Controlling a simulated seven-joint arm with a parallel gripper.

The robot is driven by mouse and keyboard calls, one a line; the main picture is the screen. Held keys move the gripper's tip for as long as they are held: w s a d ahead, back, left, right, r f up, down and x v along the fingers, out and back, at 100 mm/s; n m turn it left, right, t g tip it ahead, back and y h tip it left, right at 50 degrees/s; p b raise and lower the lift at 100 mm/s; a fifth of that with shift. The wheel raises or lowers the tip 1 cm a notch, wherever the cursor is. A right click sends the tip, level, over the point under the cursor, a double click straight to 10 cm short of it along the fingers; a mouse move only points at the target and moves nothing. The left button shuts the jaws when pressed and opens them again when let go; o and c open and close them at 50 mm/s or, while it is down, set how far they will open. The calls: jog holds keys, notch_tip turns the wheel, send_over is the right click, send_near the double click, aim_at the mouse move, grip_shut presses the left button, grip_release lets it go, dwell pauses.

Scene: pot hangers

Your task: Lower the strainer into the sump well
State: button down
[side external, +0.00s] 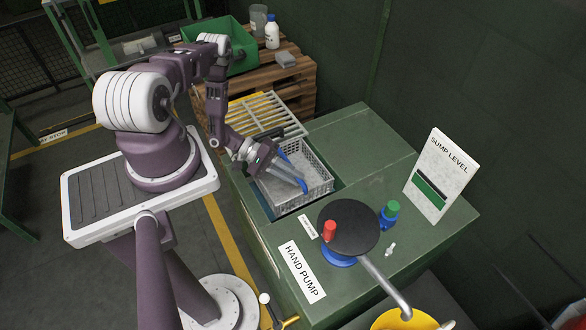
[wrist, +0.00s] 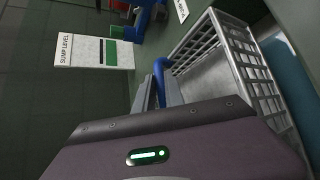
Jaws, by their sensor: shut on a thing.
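The strainer (side external: 318,200) is a grey mesh basket with a blue handle (side external: 304,187). It is at the rectangular opening of the sump well (side external: 262,198) in the green cabinet top. I cannot tell how far its base is below the rim. My gripper (side external: 297,180) reaches in from the left and is shut on the blue handle. In the wrist view, the fingers (wrist: 160,90) close around the handle (wrist: 158,68), and the basket (wrist: 215,45) appears tilted to the right, looking empty.
A slatted yellow-grey grate (side external: 268,115) lies behind the well. A black hand-pump disc (side external: 348,227) with a red knob stands in front, near a blue-green valve (side external: 390,213). A sump level sign (side external: 440,177) stands right. The cabinet top (side external: 362,145) behind it is clear.

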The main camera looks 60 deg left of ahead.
aim_at(293, 193)
jog(key=shift+f, duration=2.85)
jog(key=c, duration=1.3)
grip_release()
jog(key=shift+c, duration=0.2)
